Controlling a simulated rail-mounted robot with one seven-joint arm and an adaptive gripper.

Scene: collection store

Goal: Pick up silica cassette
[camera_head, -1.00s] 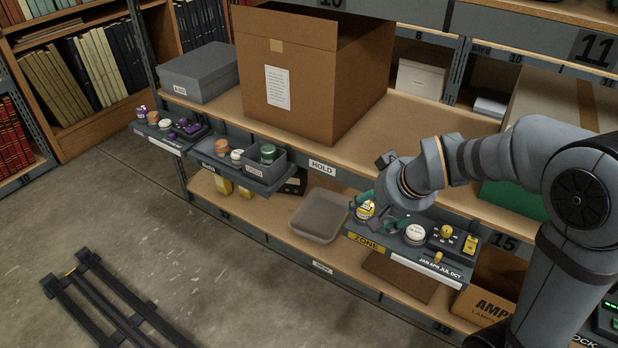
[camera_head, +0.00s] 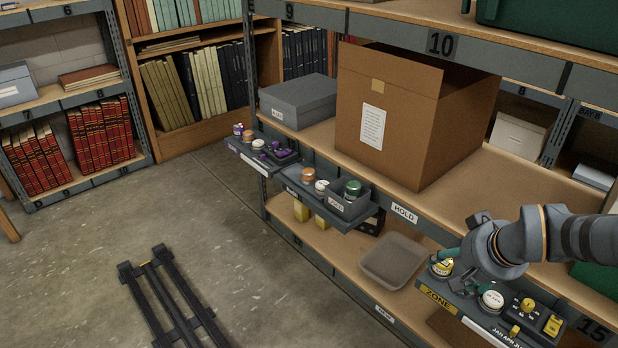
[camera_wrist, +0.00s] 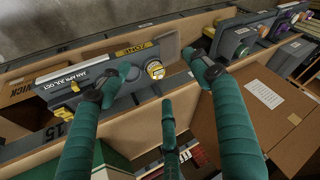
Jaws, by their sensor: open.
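A small yellow-and-white round container (camera_head: 442,267), the likely silica cassette though I cannot read its label, sits at the left end of the ZONE tray (camera_head: 436,297). In the wrist view this container (camera_wrist: 156,70) shows between and beyond my teal fingers. My gripper (camera_head: 446,258) is open and empty, close above it. In the wrist view my gripper (camera_wrist: 158,82) has its fingers spread wide, and I cannot tell whether any touches the container. A white round container (camera_head: 491,300) stands to its right on the same tray.
A yellow knob (camera_head: 527,304) and yellow switch (camera_head: 553,325) are on the ZONE tray's right part. A shallow grey bin (camera_head: 394,262) lies on the lower shelf. A big cardboard box (camera_head: 400,125) stands on the shelf above. Trays with jars, one a green-lidded jar (camera_head: 352,190), extend left.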

